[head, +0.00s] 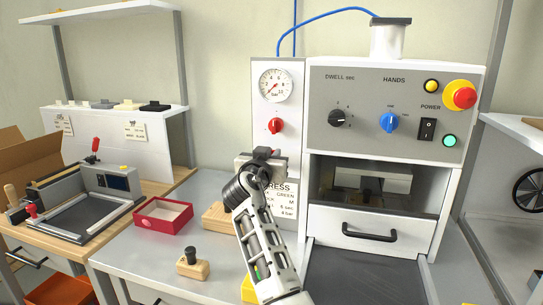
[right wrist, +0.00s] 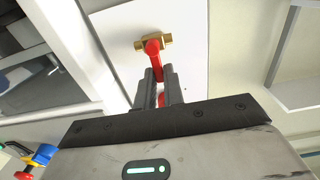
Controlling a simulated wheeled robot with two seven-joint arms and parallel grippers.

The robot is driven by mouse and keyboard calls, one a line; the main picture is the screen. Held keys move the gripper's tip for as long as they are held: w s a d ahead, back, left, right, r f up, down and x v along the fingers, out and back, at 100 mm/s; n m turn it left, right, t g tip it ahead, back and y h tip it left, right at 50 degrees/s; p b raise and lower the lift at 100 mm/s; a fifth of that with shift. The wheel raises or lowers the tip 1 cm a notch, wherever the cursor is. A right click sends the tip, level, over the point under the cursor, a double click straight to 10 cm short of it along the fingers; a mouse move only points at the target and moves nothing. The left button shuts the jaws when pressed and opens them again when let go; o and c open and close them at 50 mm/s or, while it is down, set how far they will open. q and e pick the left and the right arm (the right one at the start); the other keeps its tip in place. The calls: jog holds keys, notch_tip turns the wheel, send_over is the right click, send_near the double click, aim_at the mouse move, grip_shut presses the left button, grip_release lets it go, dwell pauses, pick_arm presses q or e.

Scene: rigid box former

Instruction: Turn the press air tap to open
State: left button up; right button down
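The air tap has a brass body (right wrist: 153,43) and a red lever (right wrist: 154,60) on the white panel in the right wrist view. The lever points from the brass body down towards my gripper. My right gripper (right wrist: 161,80) has its two fingers close on either side of the lever's end and appears shut on it. In the head view my right gripper (head: 264,153) is at the narrow panel below the red knob, and it hides most of the tap. My left gripper is not in view.
The panel carries a pressure gauge (head: 275,85) and a red knob (head: 275,126). To the right stands the press (head: 395,125) with dials, an emergency button (head: 460,96) and a drawer (head: 370,235). A red tray (head: 163,215) and wooden blocks (head: 193,264) lie on the bench.

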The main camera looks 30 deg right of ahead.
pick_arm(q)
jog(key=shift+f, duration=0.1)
pick_arm(e)
jog(key=shift+n, duration=0.3)
pick_arm(q)
jog(key=p, duration=0.1)
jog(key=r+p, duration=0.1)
jog(key=p, duration=0.1)
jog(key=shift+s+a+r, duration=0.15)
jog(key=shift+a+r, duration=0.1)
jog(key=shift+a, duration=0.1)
pick_arm(e)
jog(key=f+n, duration=0.1)
jog(key=n, duration=0.4)
jog(key=w+a+f+n, duration=0.1)
jog(key=n, duration=0.5)
jog(key=w+a+f+n, duration=0.1)
jog(key=n, duration=0.5)
jog(key=shift+w+a+f, duration=0.1)
jog(key=shift+w+f, duration=0.15)
jog(key=shift+n, duration=0.4)
